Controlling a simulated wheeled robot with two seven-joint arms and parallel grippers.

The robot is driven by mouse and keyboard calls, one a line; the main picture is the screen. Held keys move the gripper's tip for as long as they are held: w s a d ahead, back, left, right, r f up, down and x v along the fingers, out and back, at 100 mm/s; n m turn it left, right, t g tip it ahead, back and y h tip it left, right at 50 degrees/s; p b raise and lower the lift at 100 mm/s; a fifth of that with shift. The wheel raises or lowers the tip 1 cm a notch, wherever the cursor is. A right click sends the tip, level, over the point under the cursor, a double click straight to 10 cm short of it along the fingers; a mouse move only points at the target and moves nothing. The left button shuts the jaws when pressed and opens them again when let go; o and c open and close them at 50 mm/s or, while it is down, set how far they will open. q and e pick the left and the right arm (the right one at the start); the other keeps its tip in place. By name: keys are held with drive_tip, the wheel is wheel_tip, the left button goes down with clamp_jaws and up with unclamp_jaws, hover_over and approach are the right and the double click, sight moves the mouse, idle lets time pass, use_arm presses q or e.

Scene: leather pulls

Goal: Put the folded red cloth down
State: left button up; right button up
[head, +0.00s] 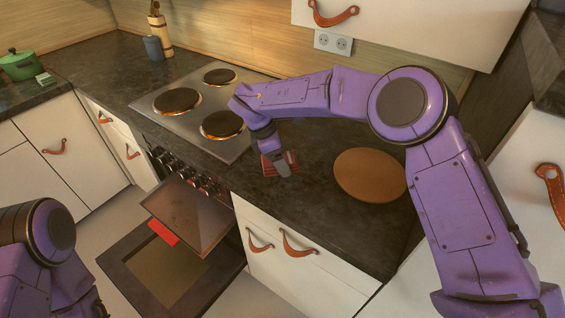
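The folded red cloth (268,168), dark red with pale stripes, is at the counter between the cooktop and a round brown board. My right gripper (283,170) points down at it, its grey fingers in front of the cloth and covering part of it. Whether the fingers are closed on the cloth, and whether the cloth rests fully on the counter, I cannot tell. My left arm shows at the bottom left, but its gripper is out of view.
The round brown board (370,175) lies right of the cloth on the dark counter (310,215). The cooktop (165,100) is to the left. Below, the oven door (150,275) hangs open with a tray (188,215) sticking out and a bright red piece (163,232) beside it.

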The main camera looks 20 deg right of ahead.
drive_tip(key=x, duration=0.3)
drive_tip(key=shift+w+a+p, duration=0.15)
drive_tip(key=shift+a+p, duration=0.05)
drive_tip(key=shift+p, duration=0.15)
drive_tip(key=shift+s+f, duration=0.15)
drive_tip(key=shift+s, duration=0.25)
drive_tip(key=shift+w+f, duration=0.15)
drive_tip(key=shift+f, duration=0.05)
drive_tip(key=o, duration=0.7)
drive_tip(key=shift+w, duration=0.1)
drive_tip(key=o, duration=0.3)
drive_tip(key=shift+r, duration=0.1)
